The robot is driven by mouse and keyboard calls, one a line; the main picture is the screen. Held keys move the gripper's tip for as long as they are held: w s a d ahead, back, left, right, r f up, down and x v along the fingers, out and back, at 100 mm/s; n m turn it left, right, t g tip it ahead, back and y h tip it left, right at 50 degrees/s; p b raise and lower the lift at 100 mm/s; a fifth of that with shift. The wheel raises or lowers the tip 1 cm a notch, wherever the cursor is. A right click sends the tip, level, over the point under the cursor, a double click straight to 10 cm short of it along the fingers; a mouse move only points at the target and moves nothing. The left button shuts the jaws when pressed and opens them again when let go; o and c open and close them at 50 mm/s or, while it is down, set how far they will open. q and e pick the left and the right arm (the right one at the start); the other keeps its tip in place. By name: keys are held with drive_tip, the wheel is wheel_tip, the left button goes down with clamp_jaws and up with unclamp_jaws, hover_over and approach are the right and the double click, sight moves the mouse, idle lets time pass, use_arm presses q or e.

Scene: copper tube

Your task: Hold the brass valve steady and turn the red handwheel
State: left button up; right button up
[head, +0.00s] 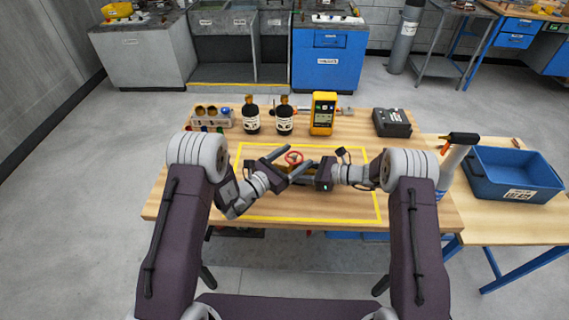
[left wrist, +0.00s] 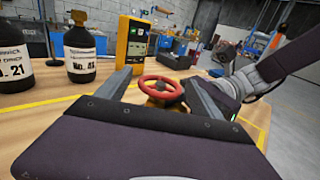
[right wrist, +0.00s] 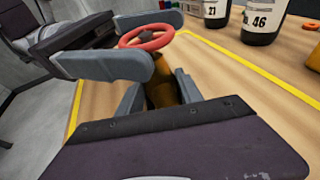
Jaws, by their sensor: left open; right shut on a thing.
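The red handwheel (head: 293,157) sits on top of the brass valve near the middle of the table. My left gripper (head: 288,161) is open, its fingers on either side of the wheel. In the left wrist view the wheel (left wrist: 161,80) shows between the fingertips. In the right wrist view the wheel (right wrist: 147,37) lies between the left fingers; I cannot tell whether they touch it. My right gripper (right wrist: 160,97) is shut on the brass valve body (right wrist: 162,92), below the wheel. The valve's lower part is hidden by the grippers.
A yellow line (head: 240,180) frames the work area on the wooden table. Behind it stand two dark bottles (head: 251,119), a yellow meter (head: 322,113), a rack (head: 211,117) and a black box (head: 392,123). A blue bin (head: 515,175) is on the right table.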

use_arm(q)
drive_tip(key=v, duration=0.9)
use_arm(e)
drive_tip(key=o, duration=1.1)
drive_tip(key=shift+c, duration=0.2)
